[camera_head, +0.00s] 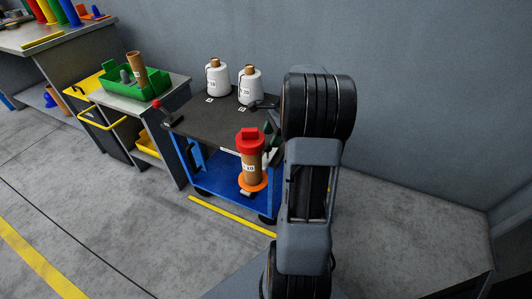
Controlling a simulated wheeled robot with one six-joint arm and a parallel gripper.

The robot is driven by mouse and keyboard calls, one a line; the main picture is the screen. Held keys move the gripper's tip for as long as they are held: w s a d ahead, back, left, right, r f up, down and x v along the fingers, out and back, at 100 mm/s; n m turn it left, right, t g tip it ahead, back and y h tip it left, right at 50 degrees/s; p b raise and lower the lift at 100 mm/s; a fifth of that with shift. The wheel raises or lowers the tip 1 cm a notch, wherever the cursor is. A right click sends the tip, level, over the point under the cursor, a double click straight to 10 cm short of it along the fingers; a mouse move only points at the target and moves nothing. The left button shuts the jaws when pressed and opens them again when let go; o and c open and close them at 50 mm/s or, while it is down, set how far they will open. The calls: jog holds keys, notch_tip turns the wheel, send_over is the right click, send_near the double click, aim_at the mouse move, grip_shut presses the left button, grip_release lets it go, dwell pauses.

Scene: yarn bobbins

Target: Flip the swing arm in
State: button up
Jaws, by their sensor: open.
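A dark cart table (214,122) on a blue frame stands in the middle of the view. At its left corner is a dark lever arm with a red knob (156,103), standing out past the table's edge. At its front right, a brown tube (250,168) stands upright between a red cap (250,139) and an orange disc (252,183). I cannot tell which of these parts is the swing arm. My own arm covers the cart's right end, and I cannot make out my gripper behind it. Dark grey pieces show just left of my arm, unclear whether mine.
Two white yarn cones (217,78) stand at the table's back, by the wall. Left of the cart, a side table holds a green bin (133,84) and another brown tube (137,67). A yellow floor line (230,215) runs before the cart. The floor at front left is clear.

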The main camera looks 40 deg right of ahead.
aim_at(266, 149)
jog(key=b+x, duration=0.1)
jog(key=x, duration=0.5)
jog(key=shift+w+a+f, duration=0.1)
jog(key=shift+a+f, duration=0.05)
jog(key=shift+f, duration=0.25)
jog(key=shift+c, duration=0.2)
grip_shut()
